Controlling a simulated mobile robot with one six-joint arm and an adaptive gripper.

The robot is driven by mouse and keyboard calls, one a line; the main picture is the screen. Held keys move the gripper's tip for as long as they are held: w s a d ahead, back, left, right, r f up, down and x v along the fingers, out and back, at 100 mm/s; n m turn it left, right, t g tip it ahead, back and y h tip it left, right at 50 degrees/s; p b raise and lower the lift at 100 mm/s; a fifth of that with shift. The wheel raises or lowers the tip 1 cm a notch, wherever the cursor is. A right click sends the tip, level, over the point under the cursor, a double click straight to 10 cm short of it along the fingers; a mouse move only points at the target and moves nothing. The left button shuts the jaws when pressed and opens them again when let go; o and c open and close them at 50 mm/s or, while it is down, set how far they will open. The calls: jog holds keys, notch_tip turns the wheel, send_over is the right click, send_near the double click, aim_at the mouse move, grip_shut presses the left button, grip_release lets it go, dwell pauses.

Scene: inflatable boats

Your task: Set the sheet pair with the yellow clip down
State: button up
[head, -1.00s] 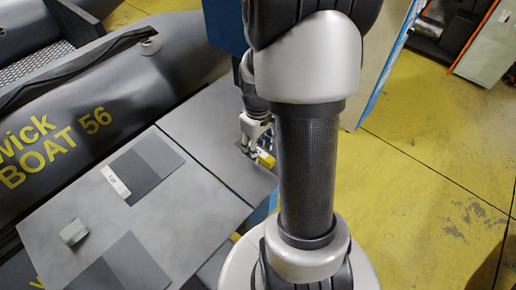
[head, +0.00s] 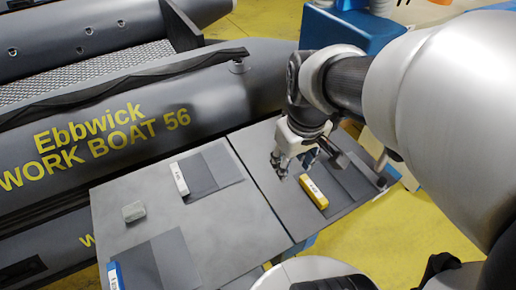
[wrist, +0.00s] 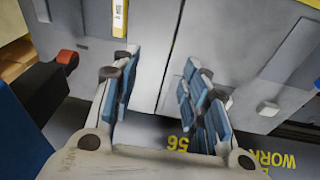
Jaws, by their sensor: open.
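The sheet pair with the yellow clip (head: 314,192) lies on the right-hand dark panel of the worktop in the head view. Its dark grey sheets (head: 345,181) stretch to the right of the clip, partly behind my arm. The yellow clip also shows at the top of the wrist view (wrist: 120,17). My gripper (head: 294,167) is open and empty, up and left of the clip in the head view and apart from it. In the wrist view the blue-padded fingers (wrist: 163,100) are spread with nothing between them.
A sheet pair with a white clip (head: 180,179), one with a blue clip (head: 114,277) and a small grey block (head: 133,211) lie on the left panel. A grey inflatable boat (head: 100,135) borders the worktop's far side. A blue cabinet (head: 345,32) stands behind my arm.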

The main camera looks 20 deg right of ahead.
jog(key=s+a+r+t, duration=0.2)
jog(key=s+a+r, duration=0.2)
jog(key=s+a, duration=0.3)
jog(key=shift+s+a+r+t+y, duration=0.15)
jog(key=shift+s+a+t+y, duration=0.2)
jog(key=shift+a, duration=0.7)
jog(key=shift+w, duration=0.1)
